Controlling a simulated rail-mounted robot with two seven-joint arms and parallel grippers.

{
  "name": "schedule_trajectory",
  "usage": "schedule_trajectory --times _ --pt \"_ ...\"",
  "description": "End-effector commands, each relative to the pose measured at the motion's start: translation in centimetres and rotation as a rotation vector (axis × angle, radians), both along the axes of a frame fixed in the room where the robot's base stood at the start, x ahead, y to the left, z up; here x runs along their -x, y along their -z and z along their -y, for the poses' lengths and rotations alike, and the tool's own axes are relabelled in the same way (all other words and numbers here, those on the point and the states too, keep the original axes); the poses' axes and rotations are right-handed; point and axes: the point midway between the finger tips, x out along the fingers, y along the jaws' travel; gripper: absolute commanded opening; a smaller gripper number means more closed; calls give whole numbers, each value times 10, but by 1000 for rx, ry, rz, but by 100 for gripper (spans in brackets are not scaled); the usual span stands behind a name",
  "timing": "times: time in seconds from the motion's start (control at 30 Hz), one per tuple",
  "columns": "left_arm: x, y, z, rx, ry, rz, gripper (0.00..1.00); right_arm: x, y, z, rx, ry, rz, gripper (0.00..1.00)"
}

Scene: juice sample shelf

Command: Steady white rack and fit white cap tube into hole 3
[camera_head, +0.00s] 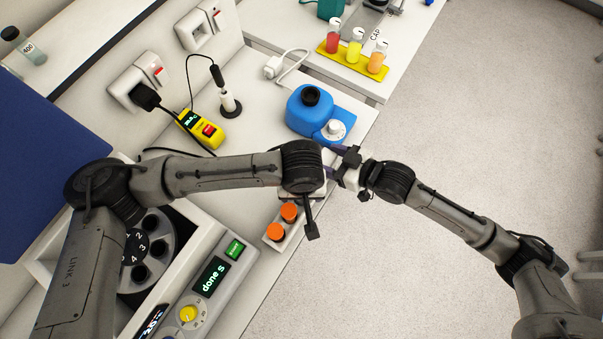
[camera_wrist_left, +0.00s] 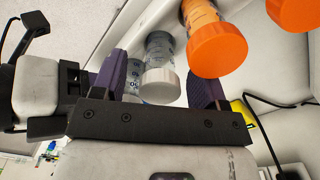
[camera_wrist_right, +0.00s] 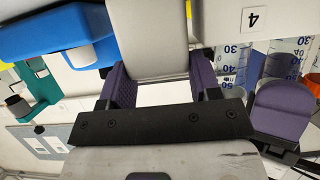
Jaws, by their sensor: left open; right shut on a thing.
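The white rack (camera_head: 270,241) stands along the bench's front edge, partly hidden under my left arm. Two orange-capped tubes (camera_head: 289,212) show in it. In the left wrist view, the white-cap tube (camera_wrist_left: 160,82) is between the fingers of my open left gripper (camera_wrist_left: 158,88), with space around the cap. Orange caps (camera_wrist_left: 217,50) are close beside it. How deep the white-cap tube sits, and in which hole, cannot be told.
A blue bottle-like device (camera_head: 309,112) stands just behind the grippers. A yellow rack of colored tubes (camera_head: 352,62) is on the far bench. A machine with a "done" display (camera_head: 213,277) is at the front left. Open floor lies to the right.

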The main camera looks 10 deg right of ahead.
Motion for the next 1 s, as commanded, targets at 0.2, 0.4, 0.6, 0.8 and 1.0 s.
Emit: schedule_trajectory --times 0.2,0.4,0.6,0.8,1.0 --pt "0 -5 0 0 0 1 67 0 0 0 0 0 0 24" --pt "0 -35 1 2 0 3 67 0 0 0 0 0 0 24" --pt "0 -73 1 2 1 3 67 0 0 0 0 0 0 24" --pt "0 -102 1 1 1 2 67 0 0 0 0 0 0 24" --pt "1 -117 0 0 0 0 67 0 0 0 0 0 0 24"
